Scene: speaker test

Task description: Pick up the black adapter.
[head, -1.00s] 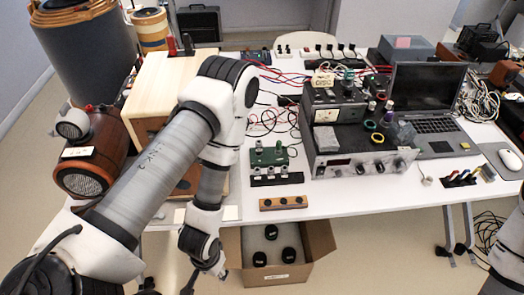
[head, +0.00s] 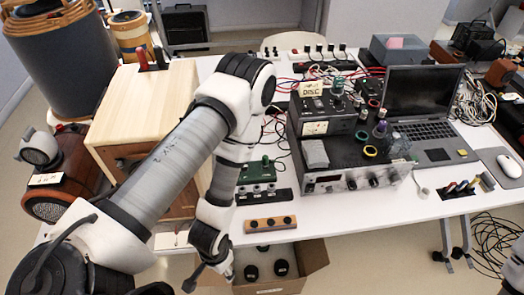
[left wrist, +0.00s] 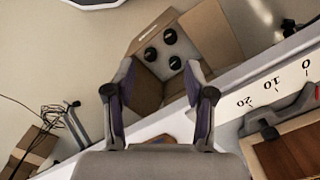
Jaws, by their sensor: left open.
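I cannot tell for sure which thing is the black adapter. Three round black pieces sit in an open cardboard box (head: 312,262) below the table's front edge; two show clearly in the head view (head: 281,268). In the left wrist view all three black pieces (left wrist: 170,37) lie in the box (left wrist: 208,40), ahead of the fingertips. My left gripper (left wrist: 164,88) is open with nothing between its fingers, apart from the pieces. In the head view my left forearm and wrist hang in front of the table, beside the box's left side. My right gripper is out of view.
The white table (head: 360,222) carries a wooden strip with black knobs (head: 270,224), a green board (head: 257,171), a test unit (head: 352,178) and a laptop (head: 425,92). A power strip with black plugs (head: 319,50) is at the back. Its front edge lies close to my left gripper.

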